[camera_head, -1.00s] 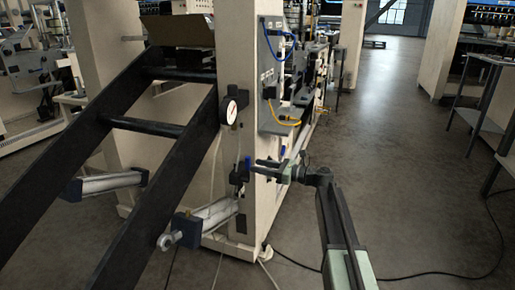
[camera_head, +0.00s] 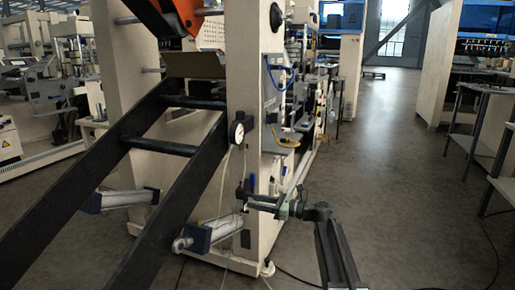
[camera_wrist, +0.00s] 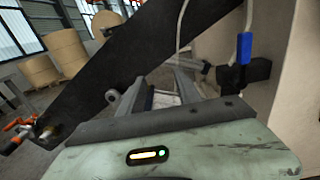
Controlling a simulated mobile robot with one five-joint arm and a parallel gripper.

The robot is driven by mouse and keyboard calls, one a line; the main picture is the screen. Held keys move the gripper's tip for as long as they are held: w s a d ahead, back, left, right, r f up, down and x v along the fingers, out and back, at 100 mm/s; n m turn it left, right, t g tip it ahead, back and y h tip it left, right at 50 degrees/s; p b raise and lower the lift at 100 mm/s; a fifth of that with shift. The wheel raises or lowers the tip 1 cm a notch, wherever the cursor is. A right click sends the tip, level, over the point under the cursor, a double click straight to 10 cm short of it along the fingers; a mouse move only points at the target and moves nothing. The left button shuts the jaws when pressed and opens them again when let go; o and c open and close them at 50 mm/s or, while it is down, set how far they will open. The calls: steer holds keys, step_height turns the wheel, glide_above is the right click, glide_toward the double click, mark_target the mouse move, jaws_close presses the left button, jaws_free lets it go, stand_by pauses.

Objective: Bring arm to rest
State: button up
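My arm reaches forward from the bottom of the head view, and its end bends left toward the cream machine post. My gripper (camera_head: 246,199) is in front of the post, just below a small valve with a blue handle (camera_head: 252,182). In the wrist view, my gripper's two fingers (camera_wrist: 160,95) stand apart, with no held object visible between them. The blue handle (camera_wrist: 244,47) points up on its black valve body at the right of the wrist view, apart from the fingers.
Black sloping rails (camera_head: 175,185) stand close to the left of my gripper. A pneumatic cylinder (camera_head: 218,228) hangs beside the post, and a round gauge (camera_head: 237,133) sits above. A cable (camera_head: 300,277) lies on the floor. Open aisle floor (camera_head: 385,140) extends to the right.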

steer(key=s+f+n+g+h+p, duration=0.1)
steer(key=s+f+n+g+h, duration=0.5)
steer(key=s+f, duration=0.9)
steer(key=s+d+f+n+h, duration=0.3)
steer(key=s+d+n+h, duration=0.2)
steer(key=s+d+n, duration=0.3)
steer(key=s+d+f+n+h, duration=0.4)
steer(key=s+d+n+h, duration=0.25)
steer(key=d, duration=0.25)
step_height(320, 180, up, 38)
steer(key=n+p, duration=0.1)
steer(key=p, duration=3.7)
steer(key=shift+w+r+n+y, duration=0.15)
steer(key=shift+w+n+y, duration=0.2)
